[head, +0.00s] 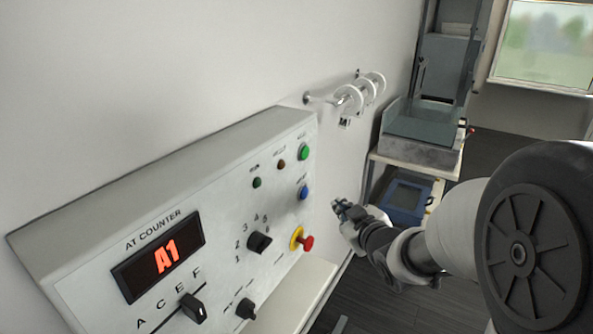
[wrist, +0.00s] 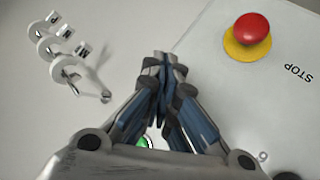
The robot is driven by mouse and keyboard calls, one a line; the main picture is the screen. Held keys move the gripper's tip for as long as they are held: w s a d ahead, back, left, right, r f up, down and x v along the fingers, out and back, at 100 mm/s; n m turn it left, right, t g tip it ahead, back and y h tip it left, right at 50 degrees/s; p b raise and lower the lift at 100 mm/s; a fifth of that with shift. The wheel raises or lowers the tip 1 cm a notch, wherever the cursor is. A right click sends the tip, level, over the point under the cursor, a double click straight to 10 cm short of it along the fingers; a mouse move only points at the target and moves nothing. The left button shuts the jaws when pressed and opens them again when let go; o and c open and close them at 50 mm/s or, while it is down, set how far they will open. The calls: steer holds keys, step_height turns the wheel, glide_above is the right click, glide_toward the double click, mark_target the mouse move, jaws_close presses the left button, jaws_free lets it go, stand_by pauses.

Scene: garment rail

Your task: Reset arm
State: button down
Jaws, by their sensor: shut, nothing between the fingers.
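My gripper (head: 340,208) reaches in from the right in the head view, just right of a wall control panel (head: 90,238). Its fingers are together with nothing between them, as the wrist view (wrist: 163,62) shows. In the wrist view the fingertips point between the white wall and the panel face, left of the red stop button (wrist: 252,29) on its yellow base. A green button (wrist: 147,141) is partly hidden behind the fingers. I cannot tell the exact distance from the fingers to the panel, and no contact is visible.
The panel has a display (head: 160,257) reading A1, black knobs (head: 259,242), a green button (head: 304,151) and a blue button (head: 303,192). White rings (head: 358,93) hang on a wall bar beyond. A bench with equipment (head: 423,130) stands behind; dark floor is open at lower right.

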steer(key=s+d+r+m+g+h, duration=0.1)
steer(key=s+m+g+h, duration=0.1)
steer(key=s, duration=0.4)
steer(key=s+d+r+m+g+h, duration=0.1)
steer(key=s+d+r+m+g, duration=0.1)
steer(key=s, duration=0.4)
steer(key=s+a+f+m+g, duration=0.1)
steer(key=s+a+g, duration=0.1)
steer(key=s, duration=0.9)
steer(key=s+a+f+m+g, duration=0.1)
steer(key=s+a+m+g, duration=0.1)
steer(key=s, duration=0.9)
steer(key=shift+a+f+g+y, duration=0.3)
steer(key=shift+a+g+y, duration=0.1)
steer(key=shift+g, duration=0.3)
